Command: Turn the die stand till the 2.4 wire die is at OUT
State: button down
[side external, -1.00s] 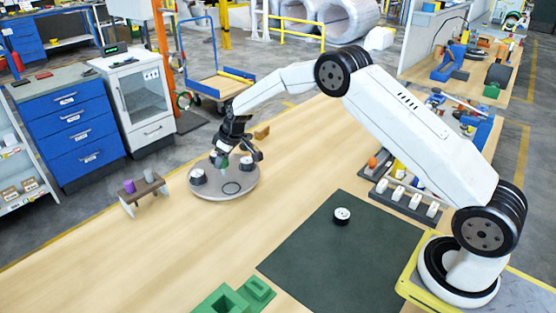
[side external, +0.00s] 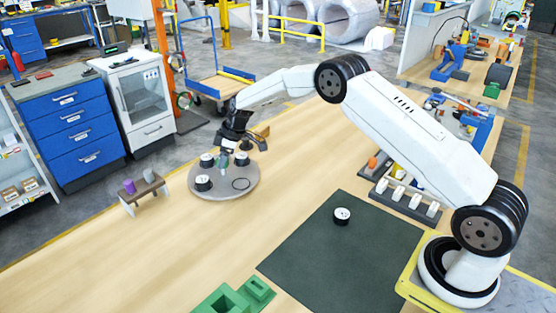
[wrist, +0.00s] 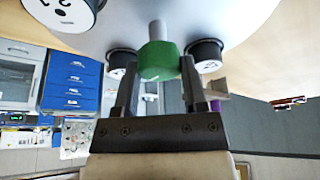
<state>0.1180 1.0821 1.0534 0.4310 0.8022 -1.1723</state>
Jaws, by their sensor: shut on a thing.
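The die stand (side external: 222,186) is a round grey disc on the wooden bench, with several black-and-white wire dies standing on it. One die (side external: 203,183) is at the front left, one (side external: 206,160) at the back left and one (side external: 242,159) at the back right. An empty ring (side external: 241,184) marks the front right. In the wrist view, my gripper (wrist: 158,75) is shut on a green knob (wrist: 158,61) on a grey post. A partly cut-off die (wrist: 66,12) shows there too. I cannot read the 2.4 label or find the OUT mark.
Another black-and-white die (side external: 342,216) sits on the dark mat (side external: 340,260). A small wooden rack (side external: 143,190) with purple and grey pieces stands left of the disc. Green blocks (side external: 235,300) lie at the front edge. The bench between disc and mat is clear.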

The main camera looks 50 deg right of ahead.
dwell(0.5)
jog(key=shift+c, duration=0.7)
grip_release()
jog(key=shift+r, duration=0.1)
jog(key=v, duration=0.7)
jog(key=shift+r, duration=0.3)
jog(key=shift+s+d, duration=0.1)
jog(key=shift+s, duration=0.05)
jog(key=s+a+m+h, duration=0.1)
jog(key=s+m, duration=0.3)
jog(key=s, duration=1.3)
jog(key=s+a+m+h, duration=0.2)
jog(key=s+m, duration=0.3)
jog(key=s, duration=1.2)
jog(key=shift+a+g, duration=0.3)
jog(key=shift+a, duration=0.4)
